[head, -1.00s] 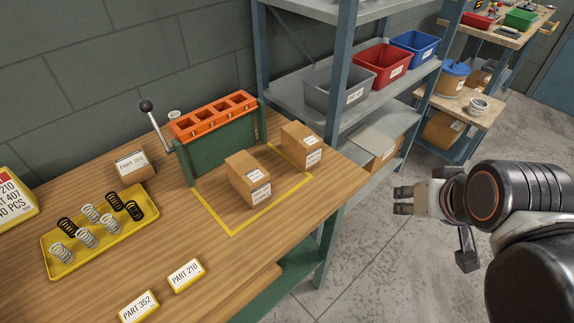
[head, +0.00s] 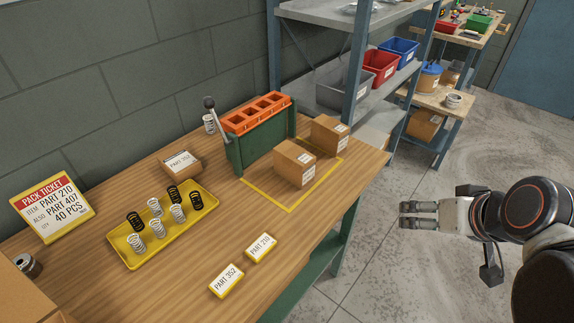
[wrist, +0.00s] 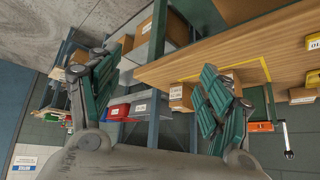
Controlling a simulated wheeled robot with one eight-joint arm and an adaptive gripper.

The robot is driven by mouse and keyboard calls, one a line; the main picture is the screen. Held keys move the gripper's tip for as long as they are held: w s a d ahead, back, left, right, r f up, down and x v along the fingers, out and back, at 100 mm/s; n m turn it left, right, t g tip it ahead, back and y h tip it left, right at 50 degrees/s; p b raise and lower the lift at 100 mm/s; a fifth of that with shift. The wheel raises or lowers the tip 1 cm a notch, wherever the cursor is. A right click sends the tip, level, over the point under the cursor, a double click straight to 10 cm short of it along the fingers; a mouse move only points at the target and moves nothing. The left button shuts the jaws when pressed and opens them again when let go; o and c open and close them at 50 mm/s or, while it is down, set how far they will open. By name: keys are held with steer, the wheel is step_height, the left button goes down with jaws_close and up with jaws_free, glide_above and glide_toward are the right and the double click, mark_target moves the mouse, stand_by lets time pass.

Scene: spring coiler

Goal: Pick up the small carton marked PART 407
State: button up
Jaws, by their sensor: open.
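A third carton (head: 186,171), left of the green coiler, has a label that appears to read PART 352. I cannot make out PART 407 on any carton. My gripper (head: 404,215) is open and empty, right of the bench over the floor, apart from the cartons. Its spread fingers also show in the wrist view (wrist: 160,78), with cartons beyond.
A yellow tray (head: 124,253) of springs, PART 352 (head: 227,281) and PART 210 (head: 261,248) plates and a pack ticket (head: 53,207) naming PART 210 and PART 407 are on the bench. The coiler (head: 262,140) stands behind the cartons. A shelf rack (head: 357,85) adjoins the bench.

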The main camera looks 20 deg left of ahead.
steer(key=w+a+f+n+y+p, duration=0.1)
steer(key=w+a+n+y+p, duration=0.3)
steer(key=w+a, duration=0.65)
steer(key=n+g+y+p, duration=0.1)
steer(key=n+y+p, duration=0.1)
steer(key=n+y, duration=0.4)
glide_toward(309, 164)
steer(key=a, duration=0.2)
steer(key=x, duration=0.2)
steer(key=b+x, duration=0.1)
steer(key=x, duration=0.2)
steer(key=b+x, duration=0.1)
steer(key=x, duration=0.2)
steer(key=shift+w+d+f, duration=0.25)
steer(key=shift+w+b+x, duration=0.2)
steer(key=shift+b+x, duration=1.2)
steer(key=shift+x, duration=1.65)
steer(key=shift+r, duration=0.3)
steer(key=c, duration=1.6)
